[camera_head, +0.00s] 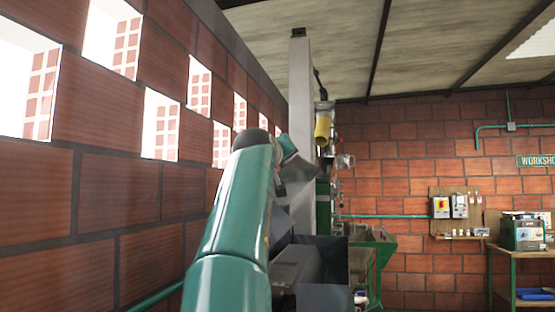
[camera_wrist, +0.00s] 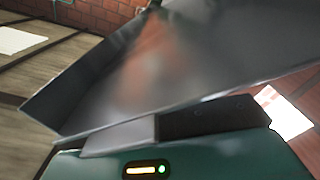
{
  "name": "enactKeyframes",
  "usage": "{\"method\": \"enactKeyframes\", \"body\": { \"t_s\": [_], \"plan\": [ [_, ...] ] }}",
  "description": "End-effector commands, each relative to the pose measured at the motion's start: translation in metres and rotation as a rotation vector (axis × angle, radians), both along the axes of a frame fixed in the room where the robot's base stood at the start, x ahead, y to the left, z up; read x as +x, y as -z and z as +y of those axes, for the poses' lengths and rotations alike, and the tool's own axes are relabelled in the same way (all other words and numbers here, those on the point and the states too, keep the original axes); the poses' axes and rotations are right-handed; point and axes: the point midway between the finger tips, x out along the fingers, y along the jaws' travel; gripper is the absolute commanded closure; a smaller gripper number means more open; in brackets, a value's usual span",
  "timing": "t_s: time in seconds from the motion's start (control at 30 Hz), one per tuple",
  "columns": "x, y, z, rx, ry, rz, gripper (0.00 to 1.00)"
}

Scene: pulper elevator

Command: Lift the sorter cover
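A grey sheet-metal piece with a folded rim, which looks like the sorter cover (camera_wrist: 110,85), fills much of the wrist view, tilted and right in front of my gripper (camera_wrist: 165,130). Its near edge runs across the gripper's front, and the fingertips are hidden behind it. I cannot tell whether they grip it or only touch it. In the head view my gripper (camera_head: 288,150) is at the end of my raised green arm, beside a tilted grey panel (camera_head: 298,195), probably the same cover. Below it is a dark grey open box (camera_head: 322,285), probably part of the sorter.
A tall grey elevator column (camera_head: 300,90) rises just behind my gripper, with a yellow part (camera_head: 323,125) on its right. A brick wall with openings (camera_head: 100,190) runs close on the left. A green workbench (camera_head: 520,275) stands at far right.

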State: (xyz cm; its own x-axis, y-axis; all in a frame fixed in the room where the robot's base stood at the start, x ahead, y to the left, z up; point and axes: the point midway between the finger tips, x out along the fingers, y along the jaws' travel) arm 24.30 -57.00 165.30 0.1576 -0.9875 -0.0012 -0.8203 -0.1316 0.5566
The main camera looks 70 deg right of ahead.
Motion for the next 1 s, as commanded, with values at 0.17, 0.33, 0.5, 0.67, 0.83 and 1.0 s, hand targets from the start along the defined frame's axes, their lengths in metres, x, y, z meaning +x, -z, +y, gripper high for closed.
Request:
{"method": "enactKeyframes", "body": {
  "t_s": [0.17, 0.33, 0.5, 0.67, 0.83, 1.0],
  "plan": [
    [-0.001, -0.001, 0.010, 0.000, -0.001, -0.002, 0.64],
    [-0.004, -0.001, 0.026, 0.000, -0.004, -0.002, 0.64],
    [-0.007, -0.001, 0.046, 0.001, -0.004, -0.003, 0.64],
    [-0.012, -0.001, 0.065, 0.002, -0.004, -0.004, 0.64],
    [-0.016, -0.001, 0.087, 0.000, -0.004, -0.003, 0.64],
    [-0.021, 0.000, 0.113, 0.000, -0.003, -0.002, 0.64]
  ]
}}
